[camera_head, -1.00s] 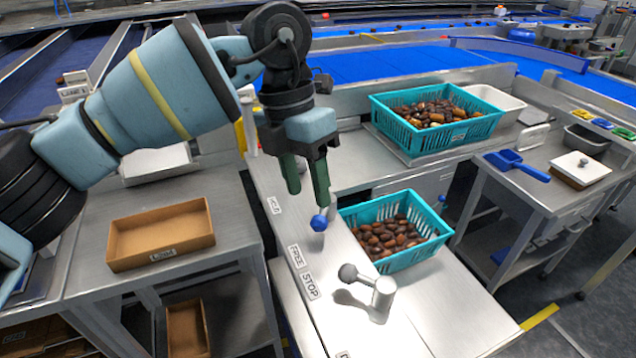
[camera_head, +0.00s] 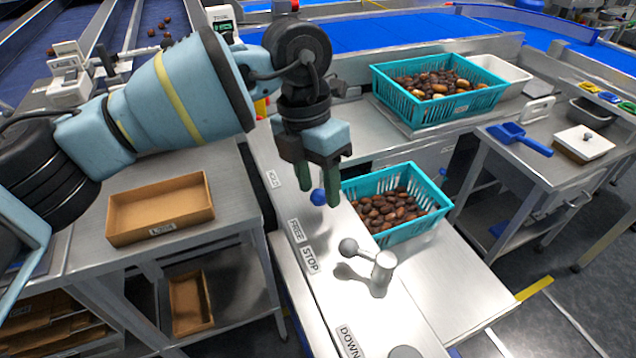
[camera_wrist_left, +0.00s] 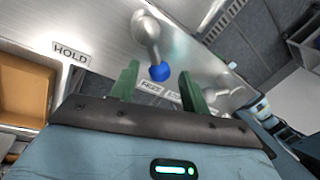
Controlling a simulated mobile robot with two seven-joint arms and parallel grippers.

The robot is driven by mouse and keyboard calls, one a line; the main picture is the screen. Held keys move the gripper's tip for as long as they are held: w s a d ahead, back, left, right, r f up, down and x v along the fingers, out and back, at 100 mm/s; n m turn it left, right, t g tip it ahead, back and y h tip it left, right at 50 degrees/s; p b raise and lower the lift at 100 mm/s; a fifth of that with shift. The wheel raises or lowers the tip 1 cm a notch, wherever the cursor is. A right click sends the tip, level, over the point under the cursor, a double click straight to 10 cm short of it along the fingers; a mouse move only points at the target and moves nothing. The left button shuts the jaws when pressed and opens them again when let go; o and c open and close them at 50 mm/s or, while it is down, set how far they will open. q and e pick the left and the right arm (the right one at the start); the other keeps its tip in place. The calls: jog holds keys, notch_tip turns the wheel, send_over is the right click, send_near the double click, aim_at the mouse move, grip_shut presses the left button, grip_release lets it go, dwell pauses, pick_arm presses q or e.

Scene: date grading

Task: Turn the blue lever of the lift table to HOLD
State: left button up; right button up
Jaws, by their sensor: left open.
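The blue lever's round knob (camera_head: 318,197) shows at my left gripper's fingertips. In the left wrist view, the blue knob (camera_wrist_left: 160,71) is on a short metal arm from a silver post (camera_wrist_left: 146,28), and the arm points toward the FREE label (camera_wrist_left: 151,87). My left gripper (camera_head: 319,199) is open, with one green finger on each side of the knob; I cannot tell whether either finger touches it. The HOLD label (camera_head: 273,180) is on the table edge, also seen in the left wrist view (camera_wrist_left: 71,53). My right gripper is not in view.
A grey-knobbed lever (camera_head: 382,272) stands near the STOP label (camera_head: 310,260). A teal crate of dates (camera_head: 437,232) is close to the right of my gripper; another (camera_head: 496,99) stands behind. An empty cardboard tray (camera_head: 120,236) lies on the left table.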

pick_arm(q)
jog(key=shift+f, duration=0.45)
jog(key=shift+c, duration=0.3)
jog(key=c, duration=0.9)
